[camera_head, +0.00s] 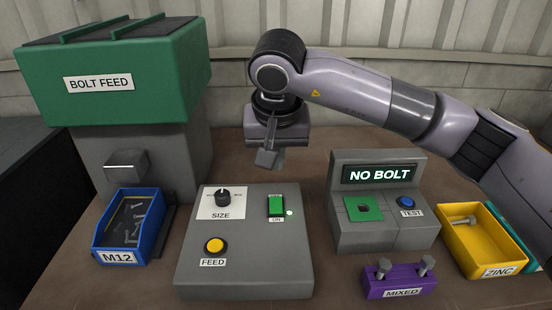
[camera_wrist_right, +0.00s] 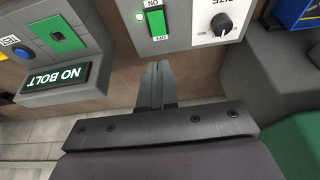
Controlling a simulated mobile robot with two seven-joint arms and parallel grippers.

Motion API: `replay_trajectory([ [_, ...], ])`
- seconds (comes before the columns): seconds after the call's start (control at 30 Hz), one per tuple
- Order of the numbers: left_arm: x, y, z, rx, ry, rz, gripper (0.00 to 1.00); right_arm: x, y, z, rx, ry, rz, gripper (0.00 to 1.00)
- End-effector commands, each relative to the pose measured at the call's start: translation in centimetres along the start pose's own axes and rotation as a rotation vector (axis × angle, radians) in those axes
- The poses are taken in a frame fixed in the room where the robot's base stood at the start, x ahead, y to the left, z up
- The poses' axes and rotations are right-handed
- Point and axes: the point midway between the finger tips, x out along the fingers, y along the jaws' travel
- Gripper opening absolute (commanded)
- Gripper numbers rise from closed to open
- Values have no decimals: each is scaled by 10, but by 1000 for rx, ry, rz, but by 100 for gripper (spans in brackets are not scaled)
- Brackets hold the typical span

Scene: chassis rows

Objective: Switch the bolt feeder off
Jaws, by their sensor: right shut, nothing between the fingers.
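The bolt feeder is the grey machine with a green hopper (camera_head: 110,75) marked BOLT FEED. Its control box (camera_head: 240,265) in front carries a SIZE knob (camera_head: 222,198), a yellow FEED button (camera_head: 215,245) and a green rocker switch (camera_head: 276,206). The label under the switch reads ON, and a small green lamp (camera_head: 290,212) beside it is lit. My right gripper (camera_head: 266,160) is shut and empty, above and behind the box. In the right wrist view its fingertips (camera_wrist_right: 155,66) are just short of the box edge near the switch (camera_wrist_right: 155,22), apart from it. My left gripper is not in view.
A tester (camera_head: 385,235) showing NO BOLT stands right of the box, with a blue TEST button (camera_head: 405,202). A blue M12 bin (camera_head: 150,240) holds bolts at left. A purple MIXED rack (camera_head: 400,282) and a yellow ZINC bin (camera_head: 455,250) stand at right.

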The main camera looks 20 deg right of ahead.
Motion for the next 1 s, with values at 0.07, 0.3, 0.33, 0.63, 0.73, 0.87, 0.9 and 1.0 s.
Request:
replay_trajectory([
  [0.07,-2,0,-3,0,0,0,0,18,1,1,2,-7,4,0],
  [0.3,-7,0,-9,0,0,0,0,69,0,1,2,-6,2,0],
  [0.33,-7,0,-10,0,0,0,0,75,1,1,1,-5,4,0],
  [0.63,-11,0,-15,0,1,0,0,109,0,8,1,-3,1,0],
  [0.73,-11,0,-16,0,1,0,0,112,0,9,1,-1,1,0],
  [0.87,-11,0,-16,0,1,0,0,113,0,9,0,0,1,0],
  [0.9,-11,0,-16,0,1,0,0,113,0,9,0,0,1,0],
  [1.0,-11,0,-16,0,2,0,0,113,0,9,0,-1,1,0],
])
